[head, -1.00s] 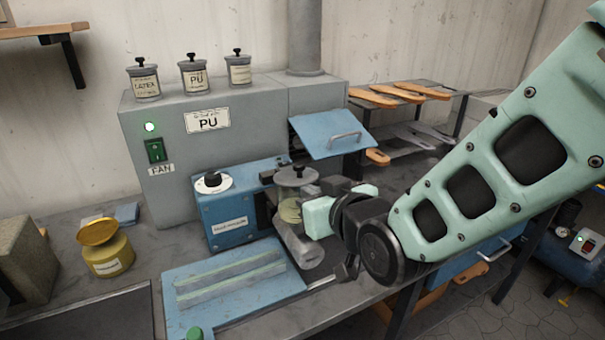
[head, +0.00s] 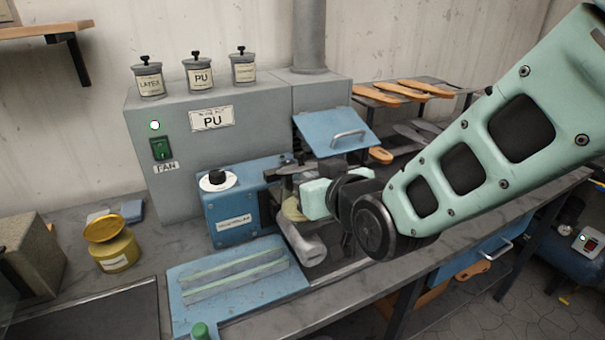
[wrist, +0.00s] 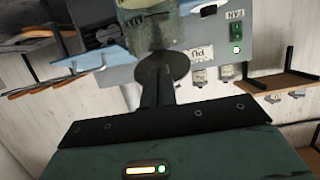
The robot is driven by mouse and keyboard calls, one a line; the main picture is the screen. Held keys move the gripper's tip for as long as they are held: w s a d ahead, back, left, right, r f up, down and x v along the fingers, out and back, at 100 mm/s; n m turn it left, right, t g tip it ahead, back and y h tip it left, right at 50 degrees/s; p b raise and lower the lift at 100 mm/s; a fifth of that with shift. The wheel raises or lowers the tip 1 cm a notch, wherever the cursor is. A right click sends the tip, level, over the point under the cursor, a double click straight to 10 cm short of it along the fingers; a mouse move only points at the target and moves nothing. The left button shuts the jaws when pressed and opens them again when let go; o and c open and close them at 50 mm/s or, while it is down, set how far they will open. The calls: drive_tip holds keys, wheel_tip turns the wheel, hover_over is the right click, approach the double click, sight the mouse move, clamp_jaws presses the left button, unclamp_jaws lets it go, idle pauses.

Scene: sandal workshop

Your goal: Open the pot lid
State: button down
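Three grey pots with black-knobbed lids stand on the cabinet: LATEX (head: 149,82), PU (head: 199,77) and one more (head: 243,70). A yellow pot (head: 115,252) with a round yellow top (head: 104,228) stands on the bench at the left. My gripper (head: 303,197) is at the blue machine, beside a pale yellow and grey object (head: 305,243) that it partly hides. In the wrist view, which is upside down, a dark disc (wrist: 172,66) and an olive body (wrist: 155,28) are close in front of my gripper. I cannot tell what its fingers hold.
The blue machine (head: 232,219) stands against the grey cabinet (head: 165,110). A blue plate with grey strips (head: 190,312) lies in front. A blue hinged flap (head: 325,130) is above my gripper. Tan soles (head: 400,90) lie on the rack behind.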

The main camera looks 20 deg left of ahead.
sight(301, 160)
drive_tip(key=shift+w+a+r+p, duration=0.4)
drive_tip(key=shift+w+a+r, duration=0.4)
drive_tip(key=shift+a+r, duration=0.25)
drive_tip(key=shift+w+a+r, duration=0.3)
drive_tip(key=shift+w+a, duration=0.2)
drive_tip(key=shift+w+a+r, duration=0.25)
drive_tip(key=shift+w+a, duration=0.2)
drive_tip(key=shift+a, duration=0.15)
